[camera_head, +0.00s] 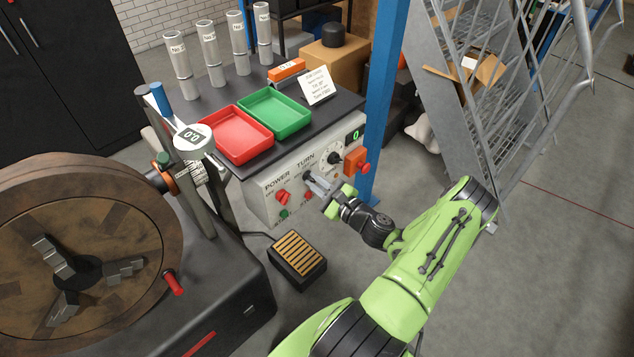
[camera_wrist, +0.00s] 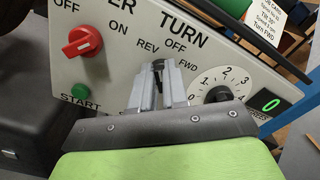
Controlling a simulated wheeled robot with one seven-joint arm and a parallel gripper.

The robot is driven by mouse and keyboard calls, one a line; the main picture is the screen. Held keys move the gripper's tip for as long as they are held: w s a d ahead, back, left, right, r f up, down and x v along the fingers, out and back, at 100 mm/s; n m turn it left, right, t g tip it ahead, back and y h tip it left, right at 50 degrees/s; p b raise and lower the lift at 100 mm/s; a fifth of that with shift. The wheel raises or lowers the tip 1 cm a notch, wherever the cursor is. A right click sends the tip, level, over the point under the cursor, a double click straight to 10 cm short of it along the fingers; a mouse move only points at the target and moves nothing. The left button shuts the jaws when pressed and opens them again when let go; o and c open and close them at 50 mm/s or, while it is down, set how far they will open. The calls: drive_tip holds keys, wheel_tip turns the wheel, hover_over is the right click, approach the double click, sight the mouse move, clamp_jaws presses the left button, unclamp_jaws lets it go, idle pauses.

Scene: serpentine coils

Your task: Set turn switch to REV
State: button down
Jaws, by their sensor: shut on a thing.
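The grey control panel (camera_head: 262,199) stands under the bench top, with the TURN label over the turn switch. The turn switch (camera_wrist: 158,66) is a small dark knob between the REV mark on its left, OFF above and FWD on its right. My gripper (camera_wrist: 158,72) is shut on the turn switch, its two grey fingers on either side of it. In the head view my gripper (camera_head: 318,184) reaches the panel from the right. The fingers hide most of the knob, and I cannot tell exactly which mark it points to.
A red power switch (camera_wrist: 82,42) and a green START button (camera_wrist: 81,91) are left of my gripper. A numbered dial (camera_wrist: 219,94) and green display (camera_wrist: 271,101) are on the right. A red stop button (camera_head: 365,168) sticks out nearby. A blue post (camera_head: 386,90) stands right of the bench.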

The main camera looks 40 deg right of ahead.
drive_tip(key=shift+n, duration=0.5)
drive_tip(key=c, duration=1.1)
unclamp_jaws()
drive_tip(key=shift+c, duration=0.2)
drive_tip(key=s+p, duration=0.1)
drive_tip(key=s, duration=1.5)
drive_tip(key=shift+d, duration=0.15)
drive_tip(key=shift+w, duration=0.15)
